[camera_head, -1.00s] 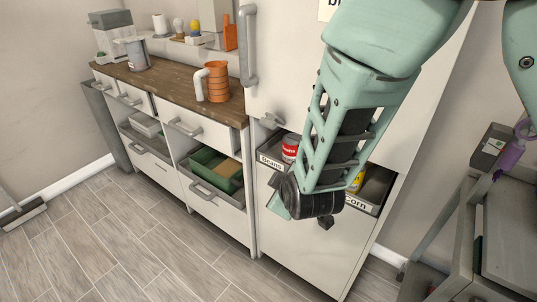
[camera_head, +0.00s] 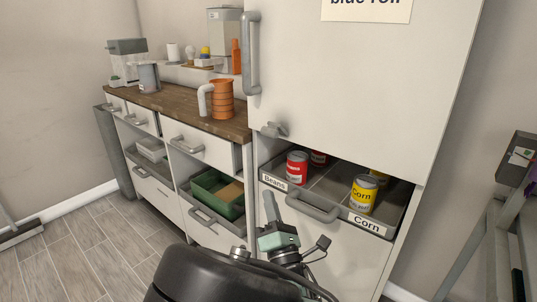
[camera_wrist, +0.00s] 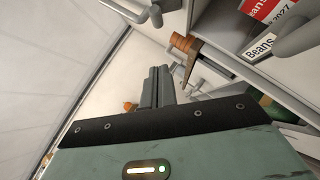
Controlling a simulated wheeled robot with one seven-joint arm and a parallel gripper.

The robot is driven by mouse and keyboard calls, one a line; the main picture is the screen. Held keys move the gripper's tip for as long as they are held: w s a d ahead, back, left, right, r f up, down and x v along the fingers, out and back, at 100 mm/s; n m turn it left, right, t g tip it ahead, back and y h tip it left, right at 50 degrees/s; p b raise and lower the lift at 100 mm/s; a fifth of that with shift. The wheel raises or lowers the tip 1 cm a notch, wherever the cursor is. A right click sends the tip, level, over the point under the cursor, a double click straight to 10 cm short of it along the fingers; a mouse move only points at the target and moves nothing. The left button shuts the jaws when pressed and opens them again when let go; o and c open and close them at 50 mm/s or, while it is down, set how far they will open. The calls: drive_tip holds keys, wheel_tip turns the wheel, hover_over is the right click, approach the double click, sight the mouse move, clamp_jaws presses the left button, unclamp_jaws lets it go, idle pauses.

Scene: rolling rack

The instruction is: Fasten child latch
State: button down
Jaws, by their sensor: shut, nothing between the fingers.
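A small grey latch (camera_head: 273,130) sits at the lower left corner of the tall white cabinet door (camera_head: 350,90). A grey fitting that looks like this latch (camera_wrist: 150,12) shows at the top of the wrist view, but I cannot tell if it is fastened. My gripper (camera_head: 269,197) is shut and empty, pointing upward. It is below the latch in the head view, in front of the cabinet and apart from the latch. Its closed fingers (camera_wrist: 157,74) show in the middle of the wrist view.
Below the door, an open drawer (camera_head: 325,190) labelled Beans and Corn holds red cans (camera_head: 297,167) and yellow cans (camera_head: 363,193); its handle (camera_head: 312,208) juts out near my gripper. A wooden counter (camera_head: 180,108) with an orange jug (camera_head: 221,98) is left. A grey cart (camera_head: 490,235) stands right.

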sight(275, 133)
drive_tip(key=shift+w, duration=0.1)
drive_tip(key=w+r+p, duration=0.1)
drive_tip(key=w+r, duration=0.7)
drive_tip(key=w, duration=0.2)
drive_tip(key=shift+w+a, duration=0.2)
drive_tip(key=shift+a, duration=0.15)
